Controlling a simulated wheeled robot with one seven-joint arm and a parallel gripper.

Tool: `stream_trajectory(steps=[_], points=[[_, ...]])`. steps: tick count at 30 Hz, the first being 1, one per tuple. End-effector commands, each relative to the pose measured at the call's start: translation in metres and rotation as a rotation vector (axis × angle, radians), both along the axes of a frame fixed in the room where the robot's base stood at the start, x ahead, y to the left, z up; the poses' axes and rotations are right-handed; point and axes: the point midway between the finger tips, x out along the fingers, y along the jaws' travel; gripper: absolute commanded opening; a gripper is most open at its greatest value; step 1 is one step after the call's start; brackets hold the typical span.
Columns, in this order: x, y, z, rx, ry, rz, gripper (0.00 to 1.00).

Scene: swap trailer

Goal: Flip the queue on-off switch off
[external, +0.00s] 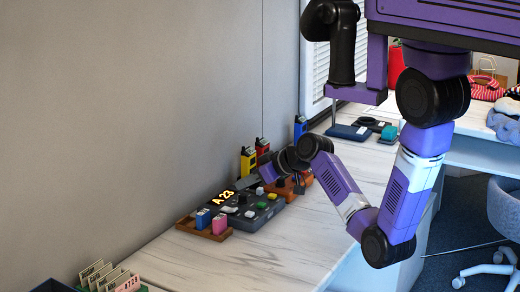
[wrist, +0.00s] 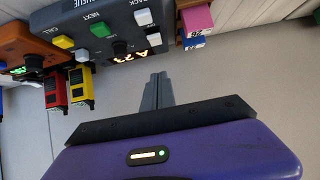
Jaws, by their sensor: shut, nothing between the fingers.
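The queue console (external: 240,217) is a dark grey box on the counter against the wall. Its lit display (wrist: 136,56) reads A 23. In the wrist view the console (wrist: 110,22) is at the top, with a green button (wrist: 99,29), a yellow button (wrist: 64,42) and several pale buttons or switches such as one (wrist: 143,17) near its right edge. I cannot tell which control is the on-off switch or how it is set. My gripper (wrist: 158,78) is shut and empty, its fingertips pointing at the display side, apparently just short of the console.
A wooden tray (external: 187,226) with blue and pink blocks stands beside the console. Red and yellow handheld devices (wrist: 56,91) and an orange-brown unit (wrist: 25,48) stand on its other side. The counter front (external: 270,262) is clear.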

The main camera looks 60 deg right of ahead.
Motion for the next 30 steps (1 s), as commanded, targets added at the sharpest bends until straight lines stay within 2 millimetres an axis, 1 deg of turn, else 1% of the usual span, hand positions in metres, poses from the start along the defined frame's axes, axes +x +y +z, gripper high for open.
stream_trajectory(steps=[3, 7, 9, 12, 15, 19, 30], points=[[0.021, 0.001, -0.013, 0.002, 0.002, 0.002, 0.0], [0.04, 0.001, -0.027, 0.0, 0.002, 0.002, 0.0], [0.034, 0.0, -0.039, 0.002, 0.005, 0.0, 0.0], [0.029, 0.0, -0.05, 0.0, 0.004, 0.0, 0.0], [0.027, 0.0, -0.058, 0.001, 0.001, -0.001, 0.0], [0.025, 0.0, -0.063, 0.0, 0.001, 0.0, 0.0], [0.024, 0.0, -0.065, 0.0, -0.002, 0.0, 0.0]])
